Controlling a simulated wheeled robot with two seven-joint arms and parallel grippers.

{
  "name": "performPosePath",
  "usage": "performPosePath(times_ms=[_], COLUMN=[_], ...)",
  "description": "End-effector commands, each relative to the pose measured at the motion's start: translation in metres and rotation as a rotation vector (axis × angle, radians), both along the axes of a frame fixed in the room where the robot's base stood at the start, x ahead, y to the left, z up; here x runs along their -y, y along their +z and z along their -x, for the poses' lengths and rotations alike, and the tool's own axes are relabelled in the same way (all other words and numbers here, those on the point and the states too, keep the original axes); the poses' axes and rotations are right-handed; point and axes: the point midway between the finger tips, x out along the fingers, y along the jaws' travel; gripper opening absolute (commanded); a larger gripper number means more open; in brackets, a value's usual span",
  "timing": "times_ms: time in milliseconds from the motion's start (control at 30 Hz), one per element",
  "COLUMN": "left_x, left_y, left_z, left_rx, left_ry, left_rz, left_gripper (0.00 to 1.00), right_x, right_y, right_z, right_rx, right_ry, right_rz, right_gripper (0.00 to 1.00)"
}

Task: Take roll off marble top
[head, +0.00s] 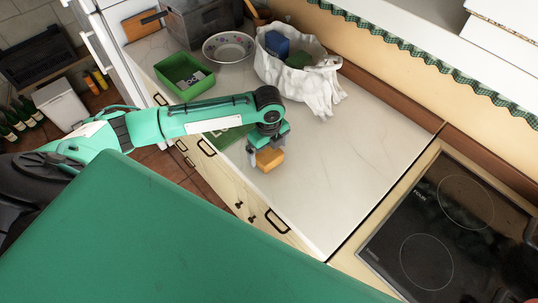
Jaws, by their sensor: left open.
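The roll (270,160) is a small golden-brown block-like piece on the white marble top (345,165), near its front edge. My left gripper (266,151) is directly over the roll, pointing down, with its jaws open. One finger shows to the left of the roll; the gripper body hides part of the roll's upper side. I cannot tell whether the fingers touch it. My right gripper is not in view.
A green box (184,77), a patterned bowl (228,47) and a white bag (297,62) with items stand at the back of the top. A flat green thing (229,138) lies partly behind my arm. A black cooktop (450,225) is at right. The top's right part is clear.

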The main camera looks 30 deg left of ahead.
Motion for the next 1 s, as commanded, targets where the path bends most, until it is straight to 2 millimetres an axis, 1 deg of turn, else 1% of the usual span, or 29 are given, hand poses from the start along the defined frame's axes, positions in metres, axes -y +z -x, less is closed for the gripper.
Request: performPosePath(times_ms=[33, 67, 133, 233, 333, 500, 567, 600, 667, 733, 1000], left_x=[0.001, 0.002, 0.002, 0.002, 0.002, 0.002, 0.002, 0.002, 0.002, 0.002, 0.002], left_y=[-0.003, -0.008, -0.019, -0.03, -0.034, -0.034, -0.034, -0.034, -0.034, -0.034, -0.033], left_z=[0.002, 0.002, 0.002, 0.001, 0.001, 0.001, 0.001, 0.001, 0.001, 0.001, 0.001], left_rx=[-0.005, -0.005, -0.004, -0.002, 0.0, 0.0, 0.0, 0.0, 0.0, 0.0, 0.0], left_ry=[0.001, 0.001, 0.001, 0.0, -0.001, -0.001, -0.001, 0.0, 0.0, 0.0, 0.0], left_rz=[-0.001, -0.001, -0.002, -0.001, -0.001, -0.001, -0.001, -0.001, -0.001, -0.001, -0.001], left_gripper=[1.0, 1.0, 1.0, 1.0, 1.0, 1.0, 0.88, 0.8, 0.69, 0.55, 0.54], right_x=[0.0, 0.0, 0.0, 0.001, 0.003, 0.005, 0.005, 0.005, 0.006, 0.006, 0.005], right_y=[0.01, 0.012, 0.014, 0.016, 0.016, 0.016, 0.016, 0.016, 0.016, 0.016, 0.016], right_z=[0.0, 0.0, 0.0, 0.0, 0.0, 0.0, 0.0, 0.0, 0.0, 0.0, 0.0], right_rx=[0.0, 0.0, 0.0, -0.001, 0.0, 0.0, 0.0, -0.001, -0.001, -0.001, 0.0], right_ry=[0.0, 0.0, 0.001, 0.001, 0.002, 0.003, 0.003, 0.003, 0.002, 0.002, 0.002], right_rz=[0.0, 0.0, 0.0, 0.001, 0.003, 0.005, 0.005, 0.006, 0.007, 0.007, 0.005], right_gripper=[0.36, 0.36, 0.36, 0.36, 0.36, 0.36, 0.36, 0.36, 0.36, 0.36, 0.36])
